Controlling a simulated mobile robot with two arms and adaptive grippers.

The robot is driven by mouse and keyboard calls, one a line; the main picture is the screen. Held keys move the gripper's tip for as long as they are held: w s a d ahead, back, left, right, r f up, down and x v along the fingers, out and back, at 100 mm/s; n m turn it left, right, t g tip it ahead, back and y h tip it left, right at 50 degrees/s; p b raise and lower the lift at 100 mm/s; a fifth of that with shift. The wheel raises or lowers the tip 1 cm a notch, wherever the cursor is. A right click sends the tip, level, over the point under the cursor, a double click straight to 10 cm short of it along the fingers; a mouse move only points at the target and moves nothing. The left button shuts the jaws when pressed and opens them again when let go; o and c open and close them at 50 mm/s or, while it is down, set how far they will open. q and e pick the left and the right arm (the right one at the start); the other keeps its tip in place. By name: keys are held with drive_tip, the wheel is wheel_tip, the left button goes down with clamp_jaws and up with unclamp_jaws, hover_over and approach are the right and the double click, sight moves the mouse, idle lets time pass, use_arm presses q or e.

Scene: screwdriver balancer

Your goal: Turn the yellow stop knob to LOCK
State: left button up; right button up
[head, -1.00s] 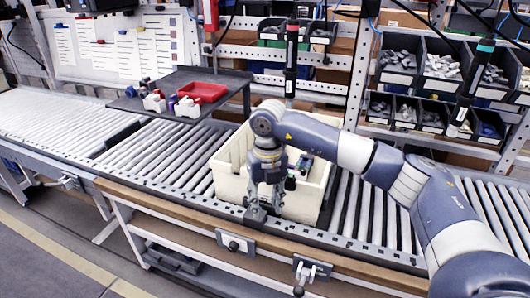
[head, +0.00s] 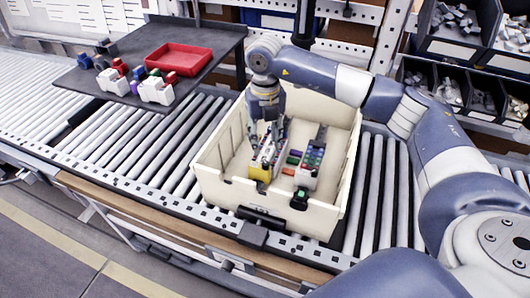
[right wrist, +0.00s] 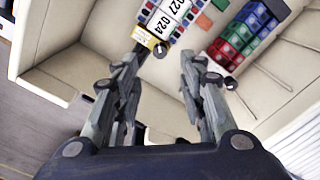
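A cream bin (head: 225,190) stands on the roller conveyor. Inside it lies a white labelled unit with a yellow end block (head: 260,173). In the right wrist view the yellow end block (right wrist: 146,38) has a small dark round knob (right wrist: 161,50) at its corner, just beside my left-hand finger. I cannot read any LOCK mark. My right gripper (head: 267,138) points down into the bin over this unit. In the right wrist view my right gripper (right wrist: 165,57) has its fingers apart with nothing between them. My left gripper is not in view.
A second unit with red, green and blue blocks (head: 313,158) lies beside the first in the bin. The bin walls surround the gripper. A dark shelf (head: 215,48) with a red tray (head: 178,58) and white holders (head: 157,91) is at left. Part bins stand at right.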

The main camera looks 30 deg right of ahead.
drive_tip(key=p, duration=0.1)
hover_over(265, 163)
drive_tip(key=f, duration=0.5)
drive_tip(key=shift+s, duration=0.2)
wheel_tip(265, 163, down, 4)
drive_tip(key=shift+w+r+p, duration=0.15)
drive_tip(key=shift+r+p, duration=0.1)
drive_tip(key=shift+p, duration=0.1)
drive_tip(key=shift+f, duration=0.1)
drive_tip(key=shift+d, duration=0.1)
drive_tip(key=shift+c, duration=1.4)
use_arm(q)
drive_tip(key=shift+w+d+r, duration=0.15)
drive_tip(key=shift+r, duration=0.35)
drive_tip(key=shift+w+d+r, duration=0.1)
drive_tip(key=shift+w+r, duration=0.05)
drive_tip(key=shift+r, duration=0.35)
use_arm(e)
clamp_jaws()
